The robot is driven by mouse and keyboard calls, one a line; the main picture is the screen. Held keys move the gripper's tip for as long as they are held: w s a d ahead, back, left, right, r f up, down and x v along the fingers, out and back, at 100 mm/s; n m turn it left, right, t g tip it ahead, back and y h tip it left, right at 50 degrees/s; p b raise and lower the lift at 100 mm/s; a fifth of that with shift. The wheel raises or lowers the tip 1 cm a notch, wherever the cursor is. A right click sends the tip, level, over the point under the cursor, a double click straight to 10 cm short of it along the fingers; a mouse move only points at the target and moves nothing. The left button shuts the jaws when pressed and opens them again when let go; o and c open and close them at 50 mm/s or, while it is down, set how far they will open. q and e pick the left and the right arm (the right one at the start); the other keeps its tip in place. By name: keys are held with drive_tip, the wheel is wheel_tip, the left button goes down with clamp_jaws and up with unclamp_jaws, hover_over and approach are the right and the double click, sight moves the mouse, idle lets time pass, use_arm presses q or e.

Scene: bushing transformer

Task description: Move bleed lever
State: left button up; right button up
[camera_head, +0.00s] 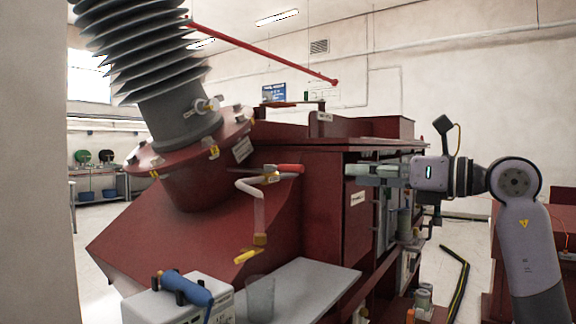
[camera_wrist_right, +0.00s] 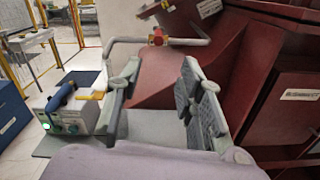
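The bleed lever, a red-handled lever (camera_head: 289,168), sits on a brass valve on the dark red transformer tank (camera_head: 272,215). Its handle points right in the head view. In the right wrist view the red lever (camera_wrist_right: 158,38) shows nearly end-on, beyond the fingertips. My right gripper (camera_head: 350,170) is right of the lever, apart from it, its fingers pointing left. The right wrist view shows the gripper (camera_wrist_right: 160,72) open, with nothing held between its fingers. My left gripper is out of view.
A ribbed grey bushing (camera_head: 150,60) rises at the left. A white box with a blue-handled tool (camera_head: 185,288) stands in front. Tank cabinet fittings are below my right gripper.

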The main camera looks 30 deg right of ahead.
sight(302, 168)
drive_tip(key=p+x, duration=0.5)
drive_tip(key=x, duration=0.8)
drive_tip(key=shift+a+r, duration=0.15)
drive_tip(key=shift+r, duration=0.05)
drive_tip(key=shift+p+x, duration=0.3)
drive_tip(key=shift+x, duration=0.75)
drive_tip(key=shift+w+a+f, duration=0.15)
drive_tip(key=shift+w+f, duration=0.05)
drive_tip(key=shift+w, duration=0.1)
drive_tip(key=c, duration=0.8)
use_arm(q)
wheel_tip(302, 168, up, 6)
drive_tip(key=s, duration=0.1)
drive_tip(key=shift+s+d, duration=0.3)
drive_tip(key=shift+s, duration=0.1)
use_arm(e)
clamp_jaws()
